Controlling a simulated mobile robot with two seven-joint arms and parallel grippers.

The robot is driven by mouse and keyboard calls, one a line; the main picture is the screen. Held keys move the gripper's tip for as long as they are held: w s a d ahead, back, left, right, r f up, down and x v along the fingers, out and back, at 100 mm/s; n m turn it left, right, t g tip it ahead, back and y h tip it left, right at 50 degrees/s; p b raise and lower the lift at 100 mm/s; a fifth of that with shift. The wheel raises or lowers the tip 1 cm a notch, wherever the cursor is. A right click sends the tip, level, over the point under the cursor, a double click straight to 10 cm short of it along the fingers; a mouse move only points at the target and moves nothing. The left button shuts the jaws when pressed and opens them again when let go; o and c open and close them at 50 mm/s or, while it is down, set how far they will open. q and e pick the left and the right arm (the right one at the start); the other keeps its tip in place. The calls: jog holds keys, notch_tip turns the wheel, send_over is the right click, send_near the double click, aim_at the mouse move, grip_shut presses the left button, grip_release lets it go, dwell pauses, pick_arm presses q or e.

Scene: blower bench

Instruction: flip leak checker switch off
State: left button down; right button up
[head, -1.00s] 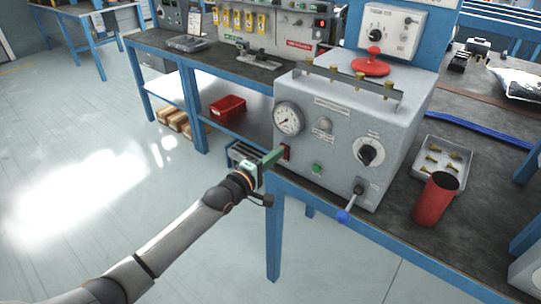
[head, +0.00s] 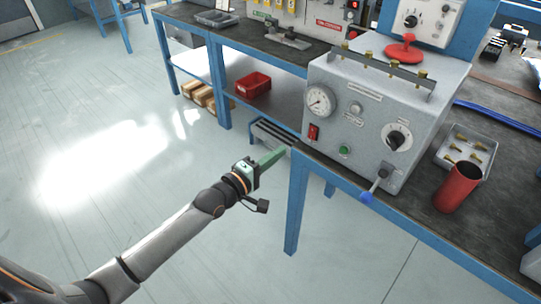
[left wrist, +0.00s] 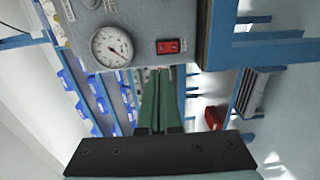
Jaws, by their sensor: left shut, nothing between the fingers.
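The leak checker (head: 385,105) is a grey box on the bench, with a dial gauge (head: 319,101), a black knob, a green button and a blue-tipped lever on its front. Its red rocker switch (head: 314,132) sits below the gauge at the front's left side. In the left wrist view the switch (left wrist: 168,46) shows uncovered, right of the gauge (left wrist: 112,47). My left gripper (head: 284,150) is shut and empty, in front of the box and below left of the switch, apart from it. In the left wrist view its green fingers (left wrist: 158,75) are together. My right gripper is not seen.
The bench edge and its blue leg (head: 297,200) are close to my left gripper. A red cup (head: 457,187) and a tray of brass fittings (head: 488,153) stand right of the box. A red bin (head: 253,85) is on the lower shelf. Open floor lies to the left.

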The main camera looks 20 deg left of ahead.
pick_arm(q)
jog(key=shift+v, duration=1.05)
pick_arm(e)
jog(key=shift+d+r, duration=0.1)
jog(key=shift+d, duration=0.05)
pick_arm(q)
jog(key=s+d+f+m+g+y+p, duration=0.1)
jog(key=s+f+m+g+p, duration=0.1)
jog(key=s, duration=0.6)
jog(key=s+d+f+m+g+y+p, duration=0.1)
jog(key=s+f+m+g+p, duration=0.1)
jog(key=s+f+m+p, duration=0.2)
jog(key=s+d+f+m+g+y+p, duration=0.1)
jog(key=s+f+m+g+p, duration=0.2)
jog(key=s+f+m, duration=0.3)
jog(key=s+m, duration=0.4)
jog(key=s, duration=0.3)
jog(key=shift+d+y+p, duration=0.3)
jog(key=shift+d+p, duration=0.05)
jog(key=shift+p, duration=0.05)
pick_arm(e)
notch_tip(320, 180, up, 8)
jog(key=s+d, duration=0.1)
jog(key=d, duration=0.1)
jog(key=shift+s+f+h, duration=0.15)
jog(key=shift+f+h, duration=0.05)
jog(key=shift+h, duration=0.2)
